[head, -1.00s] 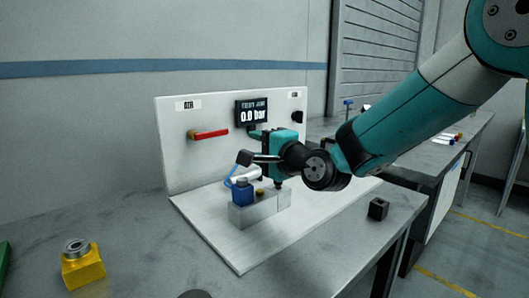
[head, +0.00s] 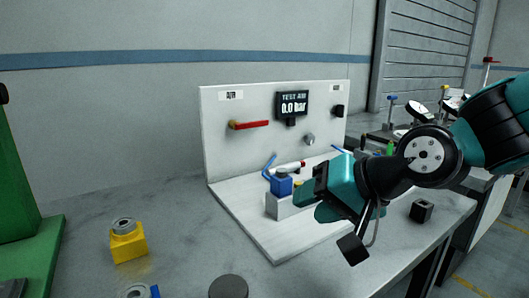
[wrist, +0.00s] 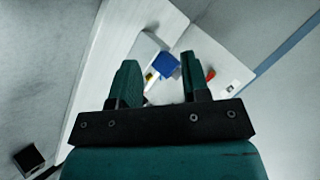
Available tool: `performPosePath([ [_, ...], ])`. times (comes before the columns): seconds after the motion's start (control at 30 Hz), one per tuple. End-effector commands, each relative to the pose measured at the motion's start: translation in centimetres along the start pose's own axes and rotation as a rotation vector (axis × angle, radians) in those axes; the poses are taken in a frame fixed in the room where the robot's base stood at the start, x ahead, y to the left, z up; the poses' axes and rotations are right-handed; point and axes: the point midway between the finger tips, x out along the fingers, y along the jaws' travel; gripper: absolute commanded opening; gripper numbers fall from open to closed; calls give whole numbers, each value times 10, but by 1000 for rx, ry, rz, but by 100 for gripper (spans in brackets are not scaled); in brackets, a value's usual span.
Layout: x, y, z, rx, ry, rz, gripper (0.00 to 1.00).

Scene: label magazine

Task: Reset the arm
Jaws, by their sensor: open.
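My gripper (head: 311,201) is at the right of the white test stand (head: 240,218) in the head view, its jaws toward the metal block (head: 285,207) with a blue part (head: 281,185) on top. In the wrist view the two teal fingers (wrist: 158,68) are spread apart with nothing held. The blue part (wrist: 167,64) shows beyond the gap between them. My arm bends in from the right edge of the head view and hides part of the stand's base.
A yellow block (head: 128,244) stands at left, a dark round piece (head: 229,287) in front. A small black block (head: 421,211) is near the right edge. The left tabletop is mostly clear.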

Motion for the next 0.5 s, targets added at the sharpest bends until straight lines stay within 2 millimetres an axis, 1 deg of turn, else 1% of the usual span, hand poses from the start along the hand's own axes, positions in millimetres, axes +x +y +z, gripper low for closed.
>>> performPosePath([
  [0.03,-14,5,24,-94,-81,46,43],
  [0.1,-30,15,54,-215,-197,102,43],
  [0.2,-54,29,91,-365,-353,156,43],
  [0.3,-79,43,124,-498,-503,189,43],
  [0.37,-94,51,143,-572,-592,202,43],
  [0.4,-106,52,150,-609,-640,206,43],
  [0.43,-114,40,140,-601,-631,204,43],
  [0.5,-124,28,131,-597,-629,205,43],
])
